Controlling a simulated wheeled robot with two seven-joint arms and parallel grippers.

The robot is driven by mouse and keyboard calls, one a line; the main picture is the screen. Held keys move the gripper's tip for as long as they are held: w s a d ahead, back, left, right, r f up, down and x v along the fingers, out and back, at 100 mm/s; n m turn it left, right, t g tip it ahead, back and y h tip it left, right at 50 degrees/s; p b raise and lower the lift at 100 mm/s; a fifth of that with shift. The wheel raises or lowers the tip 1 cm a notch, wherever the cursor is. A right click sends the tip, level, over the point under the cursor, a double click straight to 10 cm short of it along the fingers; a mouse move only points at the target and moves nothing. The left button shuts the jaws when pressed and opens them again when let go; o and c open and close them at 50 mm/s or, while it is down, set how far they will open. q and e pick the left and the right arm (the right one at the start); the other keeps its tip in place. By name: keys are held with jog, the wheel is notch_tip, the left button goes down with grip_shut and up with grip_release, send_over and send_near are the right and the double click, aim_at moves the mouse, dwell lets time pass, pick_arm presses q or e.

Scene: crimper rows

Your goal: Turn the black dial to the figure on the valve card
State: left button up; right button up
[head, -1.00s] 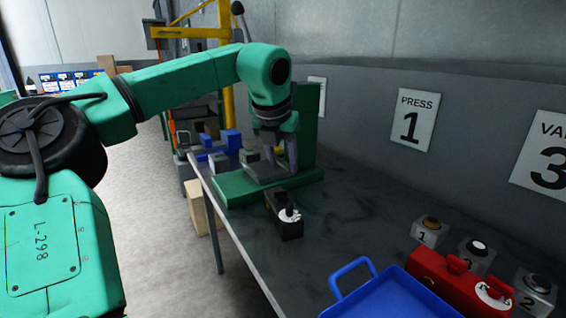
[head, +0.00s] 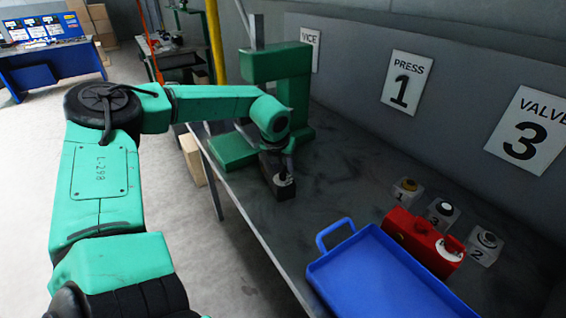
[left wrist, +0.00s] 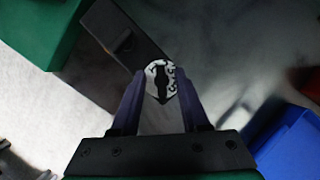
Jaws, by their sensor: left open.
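The black dial unit (head: 276,183) is a dark box on the grey bench, with a white marked dial face at its near end. In the left wrist view the round white dial face (left wrist: 152,76) carries dark figures, too small to read surely, and a dark central knob. The valve card (head: 530,128) on the back wall reads "VALVE 3". My left gripper (left wrist: 159,82) is open. Its two fingers reach to either side of the dial face in the left wrist view; I cannot tell whether they touch it. My right gripper is not in view.
A green press frame (head: 235,150) stands behind the black unit. A blue tray (head: 322,245), a red dial unit (head: 405,235) and several numbered buttons (head: 440,212) are at the right. Cards reading "PRESS 1" (head: 407,82) and "VICE" (head: 310,50) hang on the wall.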

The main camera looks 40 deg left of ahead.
pick_arm(q)
jog(key=shift+w+f, duration=0.15)
jog(key=shift+f, duration=0.2)
jog(key=shift+c, duration=0.3)
grip_shut()
